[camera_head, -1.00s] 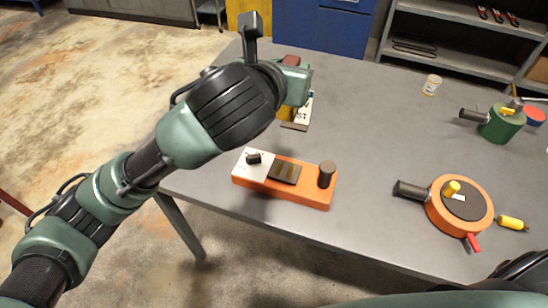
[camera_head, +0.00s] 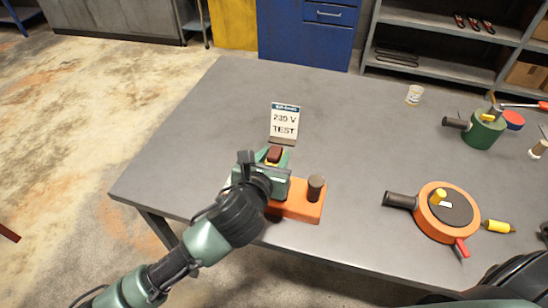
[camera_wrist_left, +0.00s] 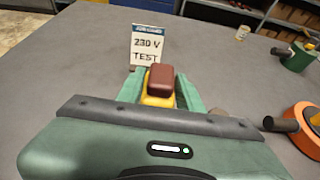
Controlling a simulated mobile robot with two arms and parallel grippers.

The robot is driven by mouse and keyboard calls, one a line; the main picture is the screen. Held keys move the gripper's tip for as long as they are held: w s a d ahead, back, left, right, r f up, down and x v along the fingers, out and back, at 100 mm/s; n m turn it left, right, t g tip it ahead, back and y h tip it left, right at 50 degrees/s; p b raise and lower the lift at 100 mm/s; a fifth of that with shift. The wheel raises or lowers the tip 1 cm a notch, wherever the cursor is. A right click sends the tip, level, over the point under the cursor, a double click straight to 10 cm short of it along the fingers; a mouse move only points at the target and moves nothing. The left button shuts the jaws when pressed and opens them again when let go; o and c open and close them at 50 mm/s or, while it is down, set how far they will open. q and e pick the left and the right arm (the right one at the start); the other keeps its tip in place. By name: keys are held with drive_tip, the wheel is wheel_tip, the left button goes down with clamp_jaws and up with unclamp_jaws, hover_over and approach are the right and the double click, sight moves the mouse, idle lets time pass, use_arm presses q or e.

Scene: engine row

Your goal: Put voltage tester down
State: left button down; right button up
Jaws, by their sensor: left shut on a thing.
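The voltage tester, a yellow piece with a brown-red top (camera_head: 274,154), is between the fingers of my left gripper (camera_head: 271,163). The left wrist view shows the tester (camera_wrist_left: 160,82) between the two green fingers, which are shut on it. The gripper is just in front of the "230 V TEST" sign (camera_head: 284,122). My left wrist hides the tester's lower part, so I cannot tell whether it touches the table. My right gripper is not in view.
An orange box with a dark knob (camera_head: 297,204) is partly hidden by my left wrist. A round orange device (camera_head: 446,213), a yellow piece (camera_head: 498,226), a green canister (camera_head: 483,131) and a small jar (camera_head: 414,95) stand to the right. The grey table (camera_head: 350,150) is clear around the sign.

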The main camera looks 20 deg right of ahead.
use_arm(q)
drive_tip(key=shift+f, duration=0.3)
drive_tip(key=shift+f, duration=0.1)
drive_tip(key=c, duration=0.9)
unclamp_jaws()
drive_tip(key=shift+f, duration=0.15)
drive_tip(key=shift+s+r, duration=0.15)
drive_tip(key=shift+r, duration=0.15)
drive_tip(key=b+v, duration=0.1)
drive_tip(key=v, duration=1)
drive_tip(key=shift+s+a+r, duration=0.1)
drive_tip(key=shift+s+a, duration=0.15)
drive_tip(key=shift+s, duration=0.05)
